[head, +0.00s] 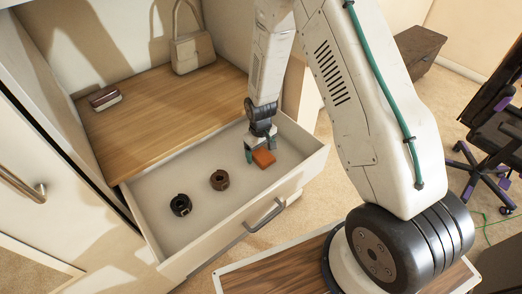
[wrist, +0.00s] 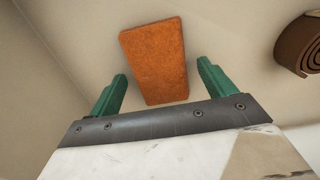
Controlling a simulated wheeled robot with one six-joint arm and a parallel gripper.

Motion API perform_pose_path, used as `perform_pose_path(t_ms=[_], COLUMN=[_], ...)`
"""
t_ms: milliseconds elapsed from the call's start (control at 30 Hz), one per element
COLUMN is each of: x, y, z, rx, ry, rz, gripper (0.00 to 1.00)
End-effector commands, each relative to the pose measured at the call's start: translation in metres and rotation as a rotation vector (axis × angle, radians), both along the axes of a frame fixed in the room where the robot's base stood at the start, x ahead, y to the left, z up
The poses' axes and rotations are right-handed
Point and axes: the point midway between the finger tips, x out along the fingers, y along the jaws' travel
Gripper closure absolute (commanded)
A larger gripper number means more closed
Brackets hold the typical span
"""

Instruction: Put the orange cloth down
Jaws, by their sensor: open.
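The orange cloth (head: 264,158) is a small folded rectangle lying in the open white drawer (head: 205,212), towards its right end in the head view. In the wrist view the cloth (wrist: 154,60) lies flat on the pale drawer floor, just beyond and between the green fingers. My gripper (head: 262,150) is inside the drawer right at the cloth. In the wrist view my gripper (wrist: 162,82) is open, with a finger on each side of the cloth's near end and a visible gap to both. Nothing is held between the fingers.
A brown rolled belt (head: 220,180) and a black rolled belt (head: 181,205) lie left of the cloth in the drawer. A wooden shelf above holds a beige handbag (head: 192,52) and a small dark red item (head: 104,97). The drawer's walls surround my gripper.

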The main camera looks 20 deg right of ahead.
Motion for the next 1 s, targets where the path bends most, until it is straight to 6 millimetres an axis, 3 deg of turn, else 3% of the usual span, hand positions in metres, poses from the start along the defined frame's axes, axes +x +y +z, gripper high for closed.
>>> perform_pose_path(t_ms=[167, 633, 1000], x=[0.000, 0.001, -0.001], y=[0.000, 0.000, 0.000], z=[0.012, 0.105, 0.128], rx=[0.000, 0.000, 0.001], ry=[-0.001, -0.003, -0.002], rz=[0.000, 0.001, -0.002], gripper=[0.17, 0.17, 0.17])
